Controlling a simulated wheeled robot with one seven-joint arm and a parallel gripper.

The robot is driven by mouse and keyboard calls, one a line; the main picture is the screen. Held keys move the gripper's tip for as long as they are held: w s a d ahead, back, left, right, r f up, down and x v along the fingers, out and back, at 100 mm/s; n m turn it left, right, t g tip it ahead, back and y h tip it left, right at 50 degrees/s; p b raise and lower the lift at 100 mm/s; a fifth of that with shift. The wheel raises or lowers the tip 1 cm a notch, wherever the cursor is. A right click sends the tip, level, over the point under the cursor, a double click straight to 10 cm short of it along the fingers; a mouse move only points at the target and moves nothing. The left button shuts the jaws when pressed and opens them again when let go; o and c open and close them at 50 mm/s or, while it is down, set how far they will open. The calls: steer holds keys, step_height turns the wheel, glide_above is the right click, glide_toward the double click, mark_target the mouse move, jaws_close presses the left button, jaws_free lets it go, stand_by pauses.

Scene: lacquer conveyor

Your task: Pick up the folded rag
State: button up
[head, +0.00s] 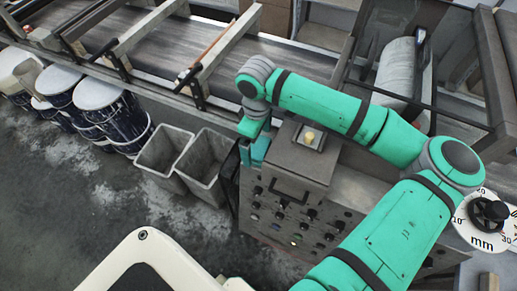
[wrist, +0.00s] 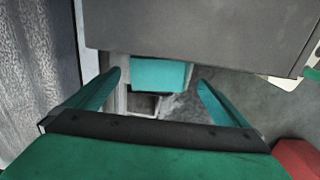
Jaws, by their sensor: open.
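My gripper (head: 253,148) hangs beside the left edge of the grey control cabinet (head: 300,165) in the head view. In the wrist view my gripper (wrist: 158,77) shows two teal fingers spread apart with nothing held between them. A flat teal piece with straight edges (wrist: 160,73) shows beyond and between the fingertips, close to the cabinet's edge. It looks like the folded rag, partly covered by the cabinet, but its surface is too plain to be certain. In the head view I cannot separate it from my teal fingers.
Two grey bins (head: 205,165) stand on the floor left of the cabinet. Blue-and-white drums (head: 105,110) stand farther left. The conveyor (head: 145,50) runs behind. A yellow knob (head: 309,136) sits on the cabinet top. A red object (wrist: 297,155) shows at the wrist view's lower right.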

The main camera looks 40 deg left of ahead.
mark_target(257, 147)
steer(key=shift+f, duration=0.95)
steer(key=c, duration=1.1)
steer(key=shift+r, duration=0.15)
step_height(257, 147, up, 10)
steer(key=shift+f, duration=0.1)
steer(key=shift+o, duration=0.4)
